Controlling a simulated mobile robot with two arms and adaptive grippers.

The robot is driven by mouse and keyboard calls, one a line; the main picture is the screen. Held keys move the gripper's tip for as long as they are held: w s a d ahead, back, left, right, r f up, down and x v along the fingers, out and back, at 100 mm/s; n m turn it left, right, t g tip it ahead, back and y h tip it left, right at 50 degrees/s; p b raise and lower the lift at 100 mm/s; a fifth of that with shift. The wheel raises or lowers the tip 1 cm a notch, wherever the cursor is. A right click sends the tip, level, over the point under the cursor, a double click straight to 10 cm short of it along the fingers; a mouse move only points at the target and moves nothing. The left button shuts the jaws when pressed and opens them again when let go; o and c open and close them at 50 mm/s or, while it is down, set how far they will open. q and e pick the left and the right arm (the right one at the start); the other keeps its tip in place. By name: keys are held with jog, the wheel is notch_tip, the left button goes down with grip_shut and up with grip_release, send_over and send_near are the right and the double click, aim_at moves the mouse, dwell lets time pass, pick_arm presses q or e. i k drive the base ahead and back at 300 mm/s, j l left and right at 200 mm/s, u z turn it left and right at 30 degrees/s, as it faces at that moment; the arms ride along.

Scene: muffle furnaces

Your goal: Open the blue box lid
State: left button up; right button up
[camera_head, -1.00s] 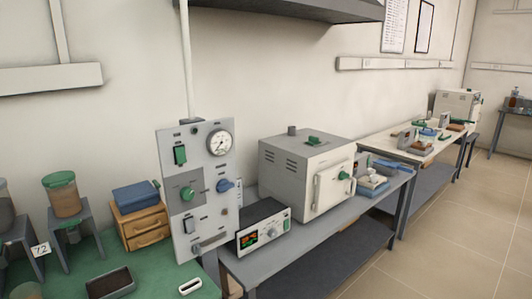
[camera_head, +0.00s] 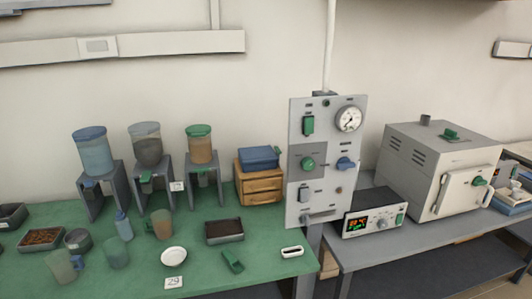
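A blue box (camera_head: 259,158) with its lid shut sits on top of a small wooden drawer unit (camera_head: 260,187). It stands at the back right of the green bench, left of the grey control panel. A small green part shows at the box's upper right corner. Neither of my grippers is in the head view.
The grey control panel (camera_head: 325,160) stands right of the box, with a muffle furnace (camera_head: 435,165) and a controller (camera_head: 373,221) on the grey table. On the green bench (camera_head: 215,262) are dispensers (camera_head: 148,150), a dark tray (camera_head: 223,231), a white dish (camera_head: 173,256) and cups.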

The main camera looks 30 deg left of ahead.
aim_at(261, 154)
jog(key=i+l+u, duration=0.15)
jog(key=i, duration=0.25)
jog(key=i+l+u, duration=0.15)
jog(key=i+l, duration=0.25)
